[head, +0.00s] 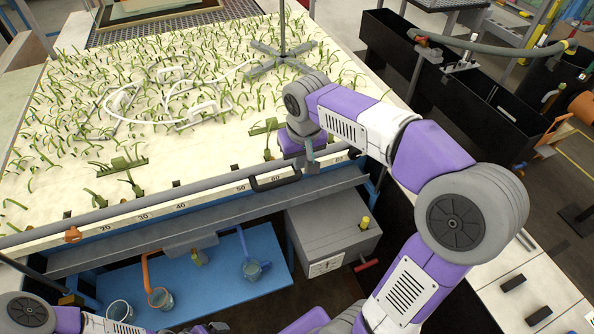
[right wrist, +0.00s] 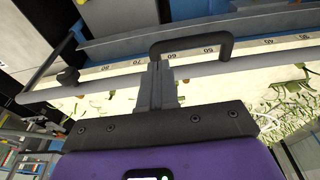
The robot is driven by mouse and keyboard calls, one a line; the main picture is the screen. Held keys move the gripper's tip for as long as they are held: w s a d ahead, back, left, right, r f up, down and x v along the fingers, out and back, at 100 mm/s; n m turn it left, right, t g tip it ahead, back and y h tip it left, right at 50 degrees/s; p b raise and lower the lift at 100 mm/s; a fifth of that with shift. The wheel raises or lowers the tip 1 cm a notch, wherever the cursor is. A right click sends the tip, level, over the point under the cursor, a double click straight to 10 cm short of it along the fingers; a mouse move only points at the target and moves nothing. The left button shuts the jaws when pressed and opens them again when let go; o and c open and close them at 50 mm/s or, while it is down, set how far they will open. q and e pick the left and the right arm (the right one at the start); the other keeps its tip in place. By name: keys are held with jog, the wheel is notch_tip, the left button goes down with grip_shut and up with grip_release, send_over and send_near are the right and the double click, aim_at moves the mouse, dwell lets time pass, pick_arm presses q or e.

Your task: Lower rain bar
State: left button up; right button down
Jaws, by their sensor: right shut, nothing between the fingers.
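A long grey bar (head: 190,188) runs along the front edge of the planted bed, above a numbered scale; I take it for the rain bar. It has a black loop handle (head: 275,181), which also shows in the right wrist view (right wrist: 192,44). My right gripper (head: 311,167) points down just right of the handle. In the right wrist view its fingers (right wrist: 157,82) are shut and empty, overlapping the bar near one handle leg. I cannot tell whether they touch. My left arm shows at the bottom left; its gripper is out of frame.
The pale bed (head: 60,130) holds many green plants, a white hose loop (head: 165,90) and a grey cross-shaped stand (head: 283,60). Below the bar are a blue shelf (head: 200,270) with beakers and a grey box (head: 325,235) with a red handle. A black trough (head: 450,85) stands right.

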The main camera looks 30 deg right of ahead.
aim_at(297, 177)
jog(key=f, duration=0.2)
jog(key=w+f, duration=0.1)
jog(key=f, duration=0.2)
jog(key=shift+d+f, duration=0.15)
jog(key=shift+f, duration=0.15)
notch_tip(297, 177, down, 30)
jog(key=b, duration=2.2)
jog(key=shift+s, duration=0.15)
jog(key=shift+s+f, duration=0.1)
notch_tip(297, 177, up, 15)
jog(key=s+p, duration=0.2)
jog(key=p, duration=0.4)
jog(key=shift+a+f, duration=0.2)
jog(key=shift+a, duration=0.15)
